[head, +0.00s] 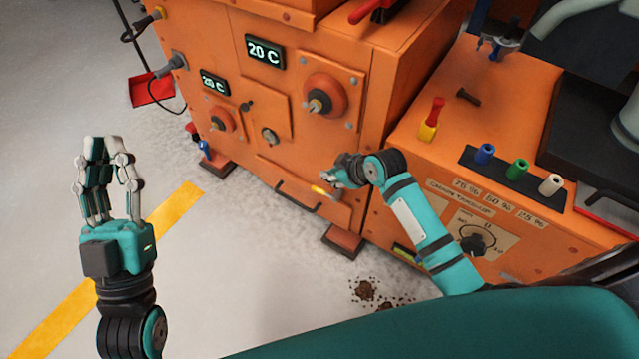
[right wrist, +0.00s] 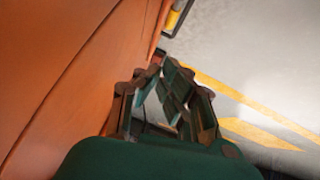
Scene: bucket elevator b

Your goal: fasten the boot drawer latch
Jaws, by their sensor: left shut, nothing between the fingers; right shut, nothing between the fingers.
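The boot drawer (head: 282,184) is low on the front of the orange machine and has a dark bar handle. A yellow latch lever (head: 320,190) shows at the drawer's right end. It also shows at the top of the right wrist view (right wrist: 173,20). My right gripper (head: 332,180) is shut and empty, close by the lever; I cannot tell whether they touch. In the right wrist view its fingertips (right wrist: 163,66) are together, below the lever in the picture. Whether the latch is engaged is unclear. My left gripper (head: 97,147) is shut and empty, above the floor at the left.
Above the drawer are round orange knobs (head: 325,99) and temperature displays (head: 264,51). A control cabinet (head: 440,160) with coloured pegs stands at the right. Machine feet (head: 342,242) stick out below. Dark spilled grains (head: 366,290) lie on the floor. The left floor is mostly clear.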

